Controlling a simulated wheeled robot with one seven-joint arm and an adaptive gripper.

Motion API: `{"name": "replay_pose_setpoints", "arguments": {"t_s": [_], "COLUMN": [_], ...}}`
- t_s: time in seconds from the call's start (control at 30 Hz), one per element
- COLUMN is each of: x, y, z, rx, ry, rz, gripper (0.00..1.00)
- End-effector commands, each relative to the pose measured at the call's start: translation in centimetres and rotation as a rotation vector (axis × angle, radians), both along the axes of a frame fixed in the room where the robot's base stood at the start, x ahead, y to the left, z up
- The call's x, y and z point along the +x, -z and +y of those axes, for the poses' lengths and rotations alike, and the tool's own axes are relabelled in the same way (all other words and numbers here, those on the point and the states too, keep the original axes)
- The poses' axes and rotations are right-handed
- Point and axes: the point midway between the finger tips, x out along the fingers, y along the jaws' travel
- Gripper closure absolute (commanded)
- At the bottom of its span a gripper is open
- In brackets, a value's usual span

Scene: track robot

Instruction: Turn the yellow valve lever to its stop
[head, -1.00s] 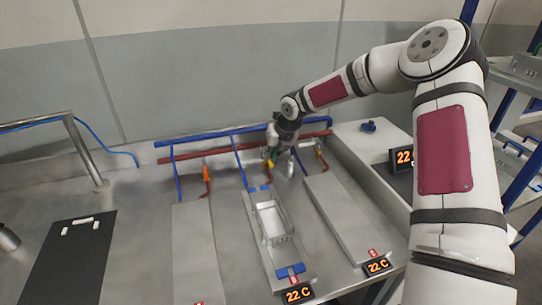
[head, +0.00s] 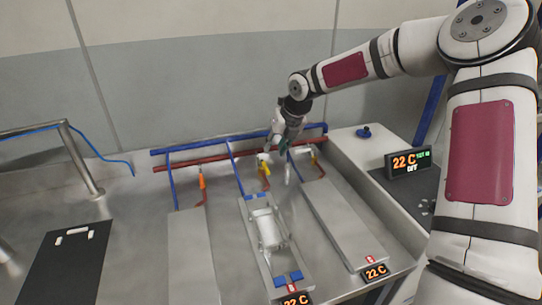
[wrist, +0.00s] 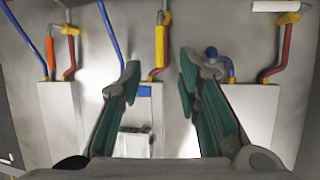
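A yellow valve lever (wrist: 160,45) stands upright on a red pipe in the wrist view, above the middle grey panel. It also shows in the head view (head: 265,168), just left of and below my gripper. My gripper (wrist: 160,72) is open, with its green-padded fingers spread to either side of the lever's line. No contact with the lever shows. In the head view my gripper (head: 285,148) is small and partly blurred against the pipes. A second yellow fitting (wrist: 285,25) sits on the right red pipe; an orange lever (wrist: 50,50) is on the left.
Blue (head: 200,143) and red (head: 190,165) pipes run along the wall. A blue-capped pipe (wrist: 212,52) stands close to my right finger. A display (head: 408,163) and a blue knob (head: 363,132) are at right.

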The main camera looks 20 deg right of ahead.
Motion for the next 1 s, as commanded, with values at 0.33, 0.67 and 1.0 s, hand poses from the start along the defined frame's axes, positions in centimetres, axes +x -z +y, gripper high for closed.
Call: {"name": "replay_pose_setpoints", "arguments": {"t_s": [0.33,0.67,1.0], "x": [-1.1,-1.1,-4.5], "y": [-2.5,-2.5,-3.6], "z": [-0.5,-0.5,1.3], "rx": [0.000,0.000,-0.023], "ry": [0.000,0.000,0.215], "rz": [0.001,0.001,0.088], "gripper": [0.69,0.69,0.69]}}
